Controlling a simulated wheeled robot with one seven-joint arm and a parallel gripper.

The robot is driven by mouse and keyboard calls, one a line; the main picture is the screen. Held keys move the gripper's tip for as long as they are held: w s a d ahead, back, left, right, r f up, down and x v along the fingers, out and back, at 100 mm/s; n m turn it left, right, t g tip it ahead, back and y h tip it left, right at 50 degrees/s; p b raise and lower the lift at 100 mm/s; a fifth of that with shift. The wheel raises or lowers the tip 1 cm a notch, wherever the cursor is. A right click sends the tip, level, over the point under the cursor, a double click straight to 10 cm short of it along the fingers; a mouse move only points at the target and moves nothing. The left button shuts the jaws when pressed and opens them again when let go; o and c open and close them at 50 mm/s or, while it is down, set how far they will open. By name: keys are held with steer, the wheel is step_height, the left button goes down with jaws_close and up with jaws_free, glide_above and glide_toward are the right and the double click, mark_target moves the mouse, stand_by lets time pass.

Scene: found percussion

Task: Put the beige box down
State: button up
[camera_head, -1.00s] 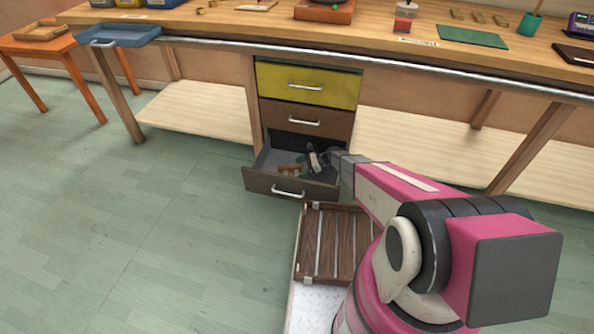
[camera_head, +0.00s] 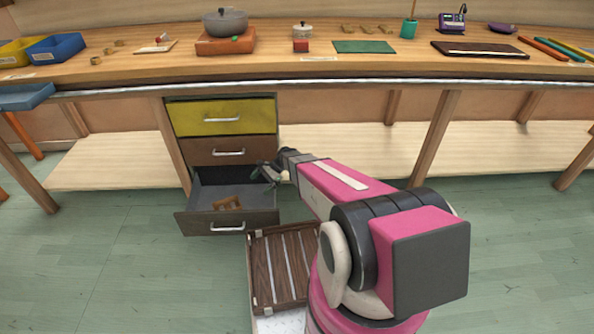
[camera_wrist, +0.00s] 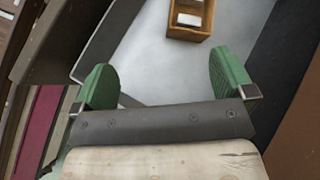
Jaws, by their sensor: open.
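The beige box (camera_head: 227,202), a small tan open box, lies in the open bottom drawer (camera_head: 228,222), on its grey floor. In the wrist view the box (camera_wrist: 190,34) is beyond the fingertips, at the top edge and partly cut off, with a whitish thing inside. My gripper (camera_head: 264,174) is over the right side of the drawer, above and to the right of the box. In the wrist view its green finger pads (camera_wrist: 165,84) stand wide apart with nothing between them. The box is clear of both fingers.
A brown drawer (camera_head: 214,152) and a yellow drawer (camera_head: 221,118) above are shut. A slatted wooden tray (camera_head: 278,268) is in front of the drawer, beside my arm. The workbench above holds a pot (camera_head: 226,22) and other items. Floor at left is clear.

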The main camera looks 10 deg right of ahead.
steer(key=s+d+r+n+t+h, duration=0.1)
steer(key=s+d+r+n+h, duration=0.3)
steer(key=s+d+r, duration=0.3)
steer(key=s+d+r+n+t+h, duration=0.2)
steer(key=s+d+r+n+h, duration=0.3)
steer(key=r, duration=0.9)
steer(key=s+d+n, duration=0.2)
steer(key=s+d, duration=0.1)
steer(key=d, duration=0.1)
steer(key=shift+s+d+t+h, duration=0.25)
steer(key=shift+d+t+h, duration=0.05)
steer(key=shift+d, duration=0.1)
